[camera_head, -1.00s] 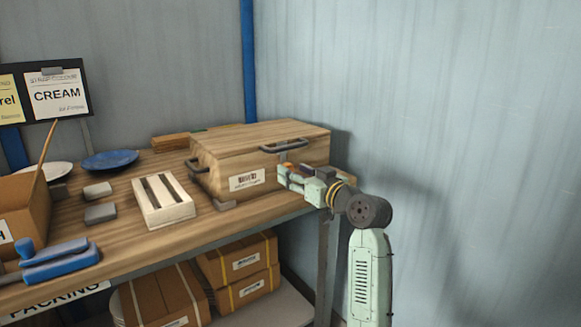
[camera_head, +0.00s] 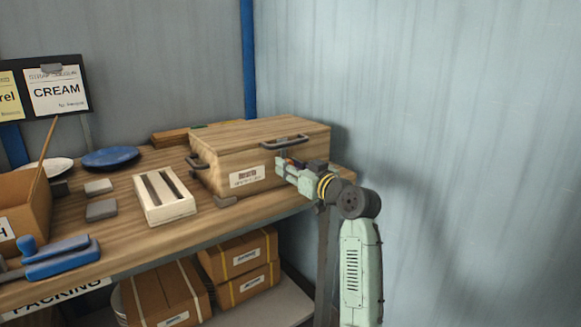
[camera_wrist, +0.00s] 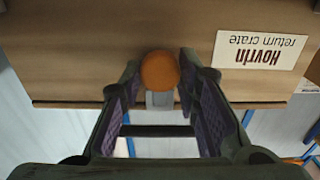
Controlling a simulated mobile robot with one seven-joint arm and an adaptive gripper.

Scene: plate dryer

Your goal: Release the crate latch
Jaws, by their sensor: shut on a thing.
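The wooden return crate (camera_head: 225,160) stands shut at the right end of the packing bench, with a white label on its front. In the wrist view its front panel (camera_wrist: 100,55) fills the top of the picture, label upside down. The latch has a round orange-brown knob (camera_wrist: 159,71) on a grey metal part (camera_wrist: 160,99). My gripper (camera_head: 284,165) is at the crate's front right, below the lid handle. In the wrist view its two fingers are shut on the knob from both sides. In the head view my gripper mostly hides the latch.
A dark handle (camera_head: 284,141) sits on the lid and another (camera_head: 198,163) on the left side. A white slotted block (camera_head: 166,205), grey blocks (camera_head: 100,210), a blue plate (camera_head: 110,157) and a blue tool (camera_head: 60,260) lie to the left. The wall is close behind the crate.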

